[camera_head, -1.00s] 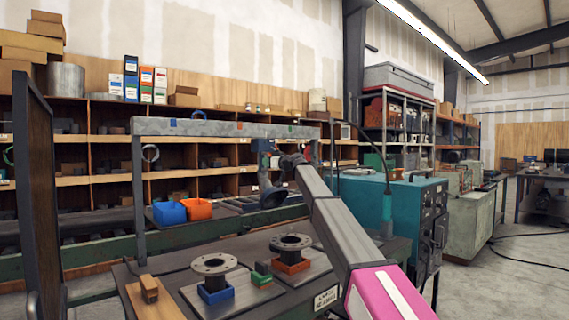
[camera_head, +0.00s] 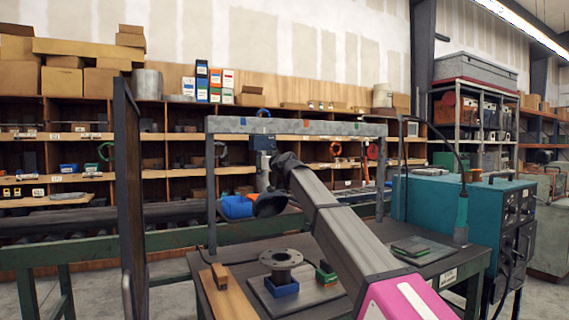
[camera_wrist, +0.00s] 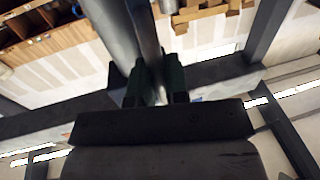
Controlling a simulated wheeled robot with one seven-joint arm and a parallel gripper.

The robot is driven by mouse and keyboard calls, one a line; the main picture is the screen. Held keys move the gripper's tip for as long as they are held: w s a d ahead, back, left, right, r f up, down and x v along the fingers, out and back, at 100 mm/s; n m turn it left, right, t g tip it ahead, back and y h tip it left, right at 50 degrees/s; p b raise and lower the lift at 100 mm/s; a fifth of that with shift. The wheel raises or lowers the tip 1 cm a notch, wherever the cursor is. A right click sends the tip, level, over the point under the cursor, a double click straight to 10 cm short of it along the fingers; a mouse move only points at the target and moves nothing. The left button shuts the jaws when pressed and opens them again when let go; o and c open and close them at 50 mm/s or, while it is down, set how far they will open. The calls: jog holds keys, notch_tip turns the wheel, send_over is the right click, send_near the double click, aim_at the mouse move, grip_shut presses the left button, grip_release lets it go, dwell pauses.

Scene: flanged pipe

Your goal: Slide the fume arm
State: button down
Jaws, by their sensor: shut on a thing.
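The fume arm hangs from the overhead rail (camera_head: 330,127) of the bench frame, left of the rail's middle. Its blue-grey carriage (camera_head: 264,144) is at the rail and its dark hood (camera_head: 270,204) is low, over the bench's back. My gripper (camera_head: 282,165) reaches it from the right; the fingers are small and partly hidden there. In the wrist view my gripper (camera_wrist: 156,88) has its dark fingers shut on both sides of a grey tube (camera_wrist: 150,45) of the fume arm. A flanged pipe piece (camera_head: 281,260) stands on a blue block below.
A dark upright panel (camera_head: 128,190) stands left of the bench. A teal cabinet (camera_head: 455,205) with a cable is at the right.

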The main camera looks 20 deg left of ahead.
jog(key=s+a, duration=0.5)
jog(key=s, duration=0.2)
jog(key=shift+s+a, duration=0.15)
jog(key=shift+a, duration=0.2)
jog(key=c, duration=1.1)
grip_release()
jog(key=shift+c, duration=0.2)
jog(key=v, duration=1)
jog(key=shift+d, duration=0.4)
jog(key=shift+s, duration=0.15)
